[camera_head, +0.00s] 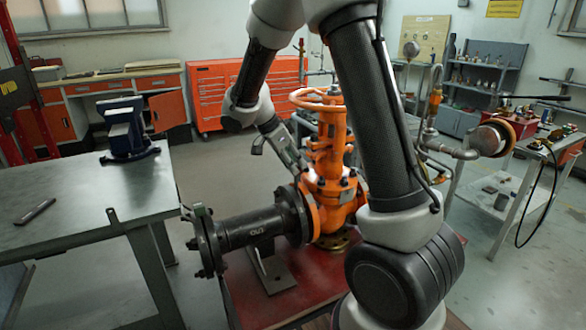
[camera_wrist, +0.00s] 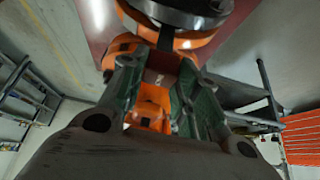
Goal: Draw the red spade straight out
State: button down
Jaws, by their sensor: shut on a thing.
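The orange gate valve (camera_head: 330,155) stands on a red bench, joined at its left to a black flanged pipe (camera_head: 250,230). My gripper (camera_head: 297,168) reaches down from the upper left to the top of the flange joint between them. In the wrist view my gripper's two green-grey fingers (camera_wrist: 157,66) are shut on a thin piece at the joint, with a dark flange (camera_wrist: 180,12) just beyond. A dull red patch (camera_wrist: 160,61) shows between the fingers and seems to be the red spade's tab. The rest of the spade is hidden in the joint and behind the fingers.
A steel workbench (camera_head: 75,205) with a vise (camera_head: 127,130) stands at the left. A grey cart (camera_head: 510,185) with tools and pipework is at the right. Orange tool cabinets (camera_head: 235,92) line the back wall. Floor between is clear.

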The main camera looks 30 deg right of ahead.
notch_tip(320, 180, up, 12)
dwell(1.0)
jog(key=shift+r, duration=0.1)
jog(key=shift+s, duration=0.15)
